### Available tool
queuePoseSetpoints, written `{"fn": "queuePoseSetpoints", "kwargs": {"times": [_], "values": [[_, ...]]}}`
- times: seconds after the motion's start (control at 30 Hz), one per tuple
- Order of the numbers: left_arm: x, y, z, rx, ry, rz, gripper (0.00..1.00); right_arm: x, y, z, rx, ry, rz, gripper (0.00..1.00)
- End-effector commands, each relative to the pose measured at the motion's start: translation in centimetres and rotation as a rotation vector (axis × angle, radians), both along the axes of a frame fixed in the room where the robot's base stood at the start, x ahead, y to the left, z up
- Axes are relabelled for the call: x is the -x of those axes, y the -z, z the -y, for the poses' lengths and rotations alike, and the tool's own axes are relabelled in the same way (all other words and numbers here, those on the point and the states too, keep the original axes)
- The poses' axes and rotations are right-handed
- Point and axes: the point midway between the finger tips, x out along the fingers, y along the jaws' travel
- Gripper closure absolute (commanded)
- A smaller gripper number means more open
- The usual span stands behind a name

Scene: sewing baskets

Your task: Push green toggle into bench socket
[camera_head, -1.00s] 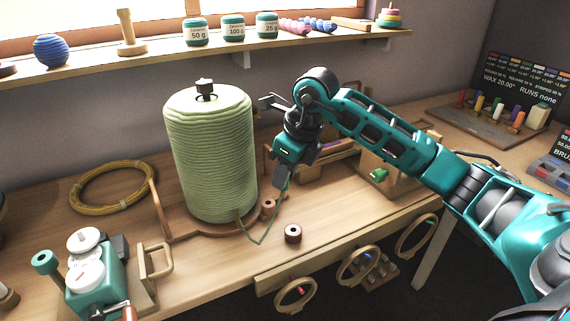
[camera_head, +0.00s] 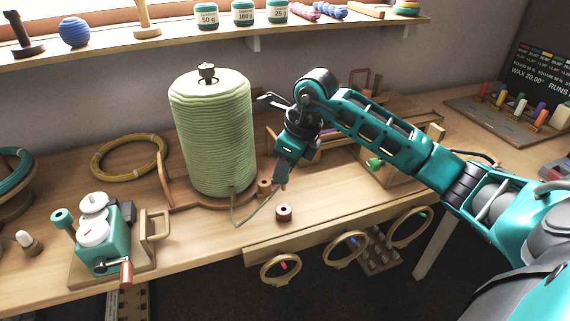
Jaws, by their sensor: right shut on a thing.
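A small green piece (camera_head: 375,163), which may be the green toggle, shows by a wooden block on the bench, just below my right forearm and partly hidden. Another small green bit (camera_head: 423,214) shows at the rightmost hoop on the bench front. I cannot tell which is the toggle, nor make out the socket. My right gripper (camera_head: 281,181) points down above the bench, right of the large green cord spool (camera_head: 213,135). It is shut on the green cord (camera_head: 248,216), which runs slackly from the spool's base to the fingertips. My left gripper is out of view.
Wooden hoops (camera_head: 281,270) hang along the front edge. A teal winder (camera_head: 105,235) and a yellow coil (camera_head: 128,156) are at left. The bench between winder and bobbin is mostly clear.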

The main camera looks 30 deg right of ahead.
Motion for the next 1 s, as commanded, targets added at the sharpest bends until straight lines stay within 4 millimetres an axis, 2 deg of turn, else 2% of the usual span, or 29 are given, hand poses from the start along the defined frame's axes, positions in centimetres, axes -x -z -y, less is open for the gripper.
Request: {"fn": "queuePoseSetpoints", "kwargs": {"times": [0.6,1.0], "values": [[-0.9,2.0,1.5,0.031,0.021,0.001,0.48,0.0,5.6,0.0,0.001,0.0,-0.001,1.0],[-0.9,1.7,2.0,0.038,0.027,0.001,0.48,0.0,6.0,0.0,0.001,0.001,0.0,1.0]]}}
